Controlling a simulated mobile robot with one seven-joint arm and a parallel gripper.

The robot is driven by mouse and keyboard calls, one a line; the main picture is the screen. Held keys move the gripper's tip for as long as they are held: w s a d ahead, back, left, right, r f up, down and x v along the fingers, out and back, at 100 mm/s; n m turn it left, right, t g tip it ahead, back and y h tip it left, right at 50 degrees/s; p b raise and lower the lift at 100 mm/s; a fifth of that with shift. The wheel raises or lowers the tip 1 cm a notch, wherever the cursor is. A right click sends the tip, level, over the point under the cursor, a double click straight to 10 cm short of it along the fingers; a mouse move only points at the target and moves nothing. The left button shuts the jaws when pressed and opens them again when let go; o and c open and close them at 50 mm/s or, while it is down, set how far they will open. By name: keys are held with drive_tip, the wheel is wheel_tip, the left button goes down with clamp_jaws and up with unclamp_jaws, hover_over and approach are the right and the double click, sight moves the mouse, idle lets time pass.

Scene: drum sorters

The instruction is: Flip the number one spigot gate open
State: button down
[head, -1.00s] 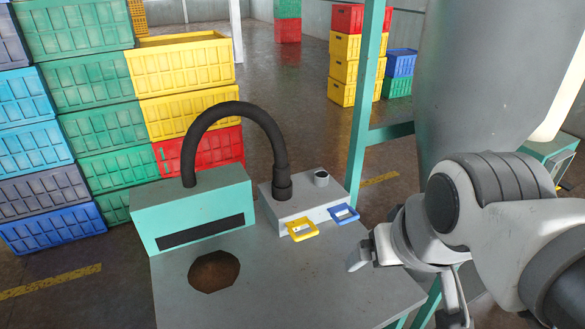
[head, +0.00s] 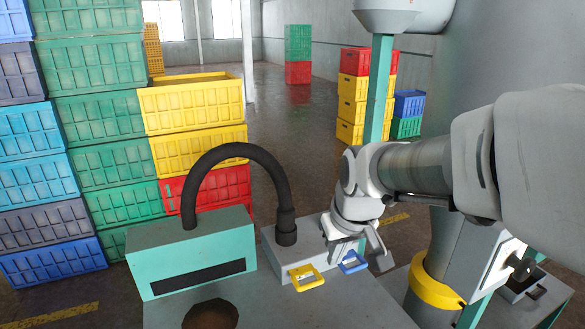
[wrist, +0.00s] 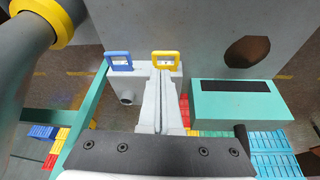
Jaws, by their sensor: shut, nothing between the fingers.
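A grey box (head: 290,257) on the machine table carries two loop handles on its front, one yellow (head: 306,277) and one blue (head: 352,262). Each has a small pale label that is too small to read, so I cannot tell which is number one. The yellow handle (wrist: 166,57) and the blue handle (wrist: 119,60) also show in the wrist view. My gripper (head: 377,250) is shut and empty, above and beside the blue handle in the head view. In the wrist view its fingertips (wrist: 160,72) point just below the yellow handle; contact cannot be told.
A black hose (head: 237,150) arches from the grey box to a teal box (head: 192,255) on the left. The table has a round hole (head: 210,315). A green post (head: 378,85) stands behind my gripper. Stacked crates (head: 190,105) fill the left back.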

drive_tip(key=w+a+f+n, duration=0.1)
drive_tip(key=w+a+f, duration=0.1)
drive_tip(key=w+f, duration=0.4)
drive_tip(key=shift+w+a+f+g+y, duration=0.3)
drive_tip(key=shift+w+a+g, duration=0.1)
drive_tip(key=shift+w, duration=0.3)
drive_tip(key=b+x, duration=0.1)
drive_tip(key=x, duration=0.9)
drive_tip(key=shift+d+b, duration=0.1)
drive_tip(key=shift+b, duration=0.2)
drive_tip(key=shift+s, duration=0.15)
drive_tip(key=s, duration=0.1)
drive_tip(key=s+d, duration=0.1)
drive_tip(key=s, duration=0.2)
drive_tip(key=shift+d+b, duration=0.4)
drive_tip(key=shift+s+d, duration=0.2)
drive_tip(key=shift+s, duration=0.4)
